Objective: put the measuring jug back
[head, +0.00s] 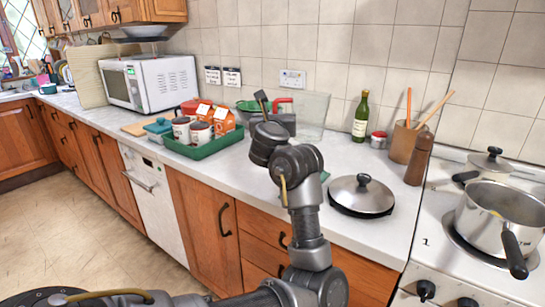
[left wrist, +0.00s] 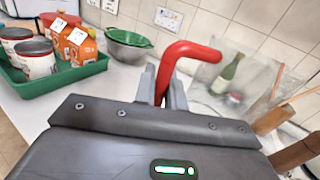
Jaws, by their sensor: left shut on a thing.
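The measuring jug (head: 312,114) is clear, with a red handle (head: 284,103). It is at the back of the counter near the tiled wall. In the left wrist view the red handle (left wrist: 186,52) rises between my fingers, and the see-through jug body (left wrist: 213,82) is to the right of it. My left gripper (head: 278,112) is shut on the handle. In the head view my own wrist hides part of the grip. The jug's base is hidden, so I cannot tell whether it touches the counter. My right gripper is out of view.
A green tray (head: 205,151) with tins and orange cartons stands left of the jug. A green colander (head: 249,107) is close beside it. An oil bottle (head: 361,118), a utensil pot (head: 404,143) and a pan lid (head: 361,195) stand to the right. Bare counter (head: 335,155) lies in front.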

